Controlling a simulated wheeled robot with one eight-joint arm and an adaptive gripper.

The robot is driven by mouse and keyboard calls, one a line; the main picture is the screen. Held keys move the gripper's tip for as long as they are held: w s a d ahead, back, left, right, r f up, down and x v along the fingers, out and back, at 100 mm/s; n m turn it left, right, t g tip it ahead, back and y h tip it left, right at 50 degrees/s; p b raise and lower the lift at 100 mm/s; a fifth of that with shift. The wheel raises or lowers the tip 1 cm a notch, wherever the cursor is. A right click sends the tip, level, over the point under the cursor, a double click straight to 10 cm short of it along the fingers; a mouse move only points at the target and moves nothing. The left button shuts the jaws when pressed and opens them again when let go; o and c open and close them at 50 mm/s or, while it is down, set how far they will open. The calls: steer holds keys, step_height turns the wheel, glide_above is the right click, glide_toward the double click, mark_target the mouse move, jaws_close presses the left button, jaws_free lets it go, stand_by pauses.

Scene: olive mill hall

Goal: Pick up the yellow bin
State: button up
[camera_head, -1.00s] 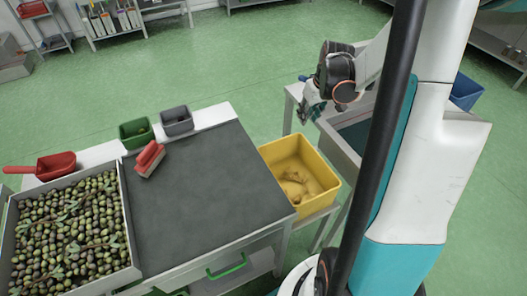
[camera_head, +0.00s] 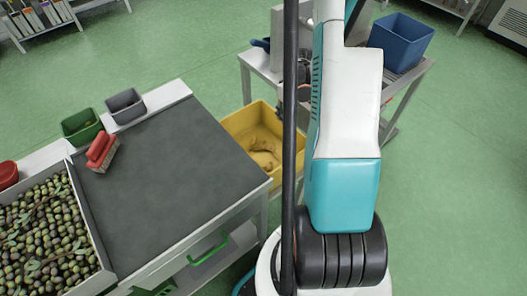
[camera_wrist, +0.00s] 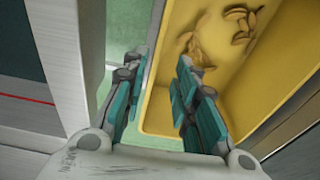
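The yellow bin (camera_head: 240,122) stands at the right end of the grey-topped work table in the head view, with some yellowish-brown pieces at its bottom. In the wrist view the bin (camera_wrist: 188,108) fills the upper right, its near-left wall running between my fingers. My gripper (camera_wrist: 164,72) is open, its teal-padded fingers apart. The right finger appears over the bin's inside and the left finger over the gap outside it. I cannot tell whether either finger touches the wall. In the head view my gripper is mostly hidden behind the dark pole and my arm.
The work table (camera_head: 185,160) stands left of the bin, with an olive tray (camera_head: 88,222), a red brush (camera_head: 101,150), a green bin (camera_head: 80,128) and a grey bin (camera_head: 125,107). A blue bin (camera_head: 400,42) stands on a metal stand behind right. Green floor is free at right.

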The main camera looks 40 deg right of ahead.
steer(key=f+b, duration=0.2)
steer(key=f, duration=0.1)
steer(key=w+f, duration=0.1)
steer(key=f, duration=0.1)
steer(key=shift+d+f+b, duration=0.15)
steer(key=shift+d+b, duration=0.1)
steer(key=shift+b, duration=0.15)
steer(key=shift+s, duration=0.1)
jaws_close()
